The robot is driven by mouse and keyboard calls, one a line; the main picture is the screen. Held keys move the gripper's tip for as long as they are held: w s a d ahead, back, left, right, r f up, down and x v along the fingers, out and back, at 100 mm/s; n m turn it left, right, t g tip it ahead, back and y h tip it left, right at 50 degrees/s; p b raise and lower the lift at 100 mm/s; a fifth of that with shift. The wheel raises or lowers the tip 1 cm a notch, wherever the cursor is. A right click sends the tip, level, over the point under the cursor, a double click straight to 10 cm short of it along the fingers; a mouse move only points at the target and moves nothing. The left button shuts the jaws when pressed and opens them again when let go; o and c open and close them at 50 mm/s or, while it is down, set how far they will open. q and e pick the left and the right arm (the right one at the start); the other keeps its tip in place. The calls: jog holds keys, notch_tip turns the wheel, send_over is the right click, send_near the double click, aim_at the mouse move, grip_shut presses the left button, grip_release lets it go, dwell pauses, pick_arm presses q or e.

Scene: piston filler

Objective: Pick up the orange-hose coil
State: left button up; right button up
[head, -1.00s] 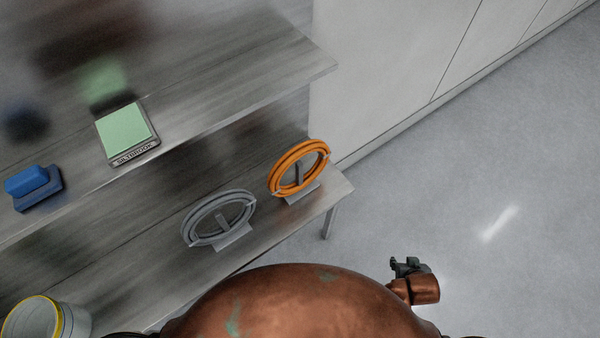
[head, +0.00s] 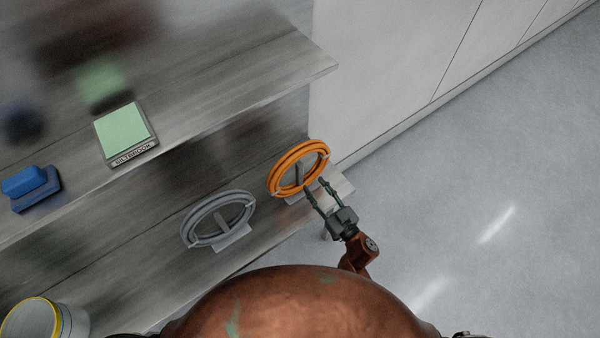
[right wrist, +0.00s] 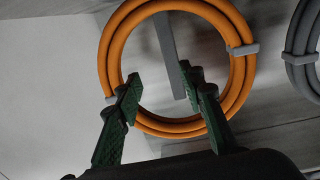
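The orange-hose coil (head: 287,161) stands upright on a grey stand on the lower shelf, near the shelf's right end. In the right wrist view the coil (right wrist: 114,51) fills the middle, with grey clips on its sides. My right gripper (head: 314,184) is open at the coil's lower right side. In the right wrist view the fingers of my right gripper (right wrist: 160,82) are spread apart in front of the coil's lower part, with nothing gripped between them. I cannot tell whether they touch the hose. My left gripper is not in view.
A grey hose coil (head: 190,229) on its own stand is left of the orange one. The upper shelf (head: 230,85) overhangs behind and holds a green-topped pad (head: 124,130) and a blue block (head: 27,181). A yellow-rimmed bucket (head: 72,322) is at lower left. Floor (head: 480,150) to the right is clear.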

aim_at(301, 175)
jog(key=a, duration=0.1)
jog(key=w+a+y, duration=0.1)
jog(key=a, duration=0.1)
jog(key=shift+w+n, duration=0.1)
jog(key=shift+n, duration=0.2)
jog(key=b+x, duration=0.1)
jog(key=x, duration=0.4)
jog(key=shift+w+r+b, duration=0.1)
jog(key=shift+w+b, duration=0.25)
jog(key=shift+b, duration=0.05)
jog(key=shift+r, duration=0.1)
jog(key=shift+c, duration=0.2)
grip_shut()
jog(key=shift+r, duration=0.1)
